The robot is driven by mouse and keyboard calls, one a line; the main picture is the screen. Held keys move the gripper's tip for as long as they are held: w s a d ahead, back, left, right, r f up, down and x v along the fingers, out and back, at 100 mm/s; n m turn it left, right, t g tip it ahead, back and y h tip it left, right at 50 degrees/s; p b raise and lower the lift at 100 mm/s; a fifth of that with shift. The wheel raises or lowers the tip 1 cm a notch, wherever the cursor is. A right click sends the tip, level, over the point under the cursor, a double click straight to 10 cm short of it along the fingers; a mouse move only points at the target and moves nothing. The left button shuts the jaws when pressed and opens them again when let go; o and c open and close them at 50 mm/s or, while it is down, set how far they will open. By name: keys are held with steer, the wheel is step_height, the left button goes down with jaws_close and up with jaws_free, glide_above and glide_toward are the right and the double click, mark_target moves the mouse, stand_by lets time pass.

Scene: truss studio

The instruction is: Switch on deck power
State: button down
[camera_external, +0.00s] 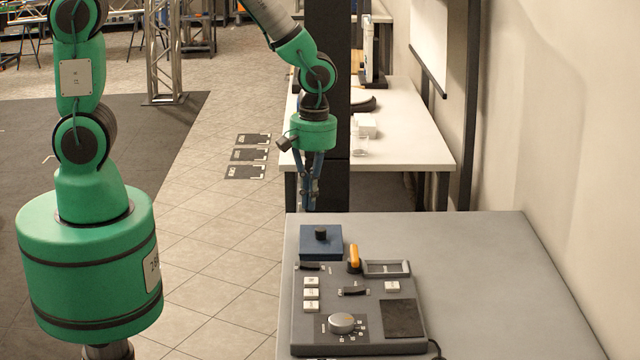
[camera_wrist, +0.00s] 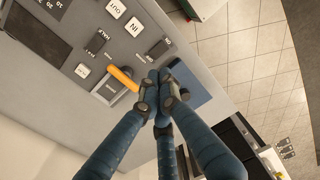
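A dark grey control deck (camera_external: 372,339) lies on the grey table. It carries an orange lever (camera_external: 353,257), which also shows in the wrist view (camera_wrist: 122,78), and a silver dial (camera_external: 342,322). Black switches sit at its upper left (camera_external: 311,267) and middle (camera_external: 355,291). White buttons (camera_external: 311,293) stand at its left. A blue box (camera_external: 308,246) with a black knob (camera_external: 321,233) is at the deck's far edge. My gripper (camera_external: 309,204) is shut and empty above the far end, its fingertips together in the wrist view (camera_wrist: 158,78), partly covering the blue box.
The grey table (camera_external: 500,290) is bare right of the deck. A black cable (camera_external: 435,347) leaves the deck's near right corner. A dark column (camera_external: 328,100) and a white table (camera_external: 415,140) stand behind. A wall borders the right side.

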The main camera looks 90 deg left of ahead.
mark_target(306, 264)
steer(key=shift+w+r+g+b, duration=0.15)
steer(key=shift+w+g+b, duration=0.25)
steer(key=shift+w+b, duration=0.25)
steer(key=shift+s, duration=0.1)
steer(key=f, duration=0.4)
steer(key=s+f+b, duration=0.1)
steer(key=f, duration=0.9)
steer(key=shift+s, duration=0.3)
